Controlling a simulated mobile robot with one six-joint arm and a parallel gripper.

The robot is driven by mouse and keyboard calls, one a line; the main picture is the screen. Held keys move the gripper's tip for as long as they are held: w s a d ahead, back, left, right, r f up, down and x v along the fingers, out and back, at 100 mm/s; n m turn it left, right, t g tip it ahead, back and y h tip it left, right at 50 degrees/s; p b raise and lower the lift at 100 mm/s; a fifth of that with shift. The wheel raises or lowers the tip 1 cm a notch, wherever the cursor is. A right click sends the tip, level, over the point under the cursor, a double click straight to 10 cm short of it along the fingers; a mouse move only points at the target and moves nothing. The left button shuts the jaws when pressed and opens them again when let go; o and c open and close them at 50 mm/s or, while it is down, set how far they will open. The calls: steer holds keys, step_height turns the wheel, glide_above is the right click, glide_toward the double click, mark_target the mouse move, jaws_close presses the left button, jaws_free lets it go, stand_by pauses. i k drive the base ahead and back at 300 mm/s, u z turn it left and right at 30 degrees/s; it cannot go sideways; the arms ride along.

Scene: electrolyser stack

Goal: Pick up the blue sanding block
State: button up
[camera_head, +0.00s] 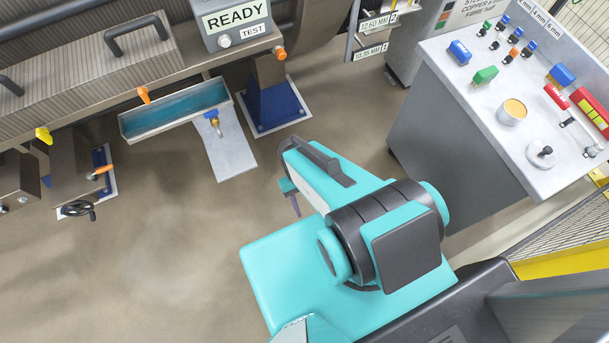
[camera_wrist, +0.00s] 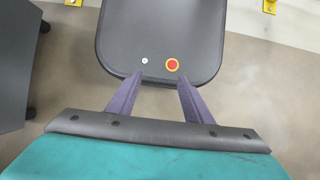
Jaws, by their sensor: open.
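Two blue blocks lie on the light top of the grey bench at the right of the head view. One blue block (camera_head: 459,51) is near the left edge beside a green block (camera_head: 485,75). Another blue block (camera_head: 561,75) is farther right, near red items. I cannot tell for certain which is the sanding block. My gripper shows in the wrist view (camera_wrist: 159,80) with two purple fingers apart and nothing between them. In the head view my arm is left of the bench, well apart from the blocks, and the gripper is mostly hidden. The wrist view shows no blue block.
The bench (camera_head: 450,150) also carries small coloured pieces, an orange-topped round container (camera_head: 513,111) and a white round piece (camera_head: 541,152). A yellow-edged mesh barrier (camera_head: 565,262) is at lower right. A stack machine with a blue trough (camera_head: 175,110) is at left. Floor between is clear.

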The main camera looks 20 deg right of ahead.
mark_target(458, 51)
steer(key=u, duration=1.2)
steer(key=k, duration=0.1)
steer(key=z, duration=3)
steer(key=i, duration=0.55)
steer(key=z, duration=0.1)
steer(key=k, duration=0.35)
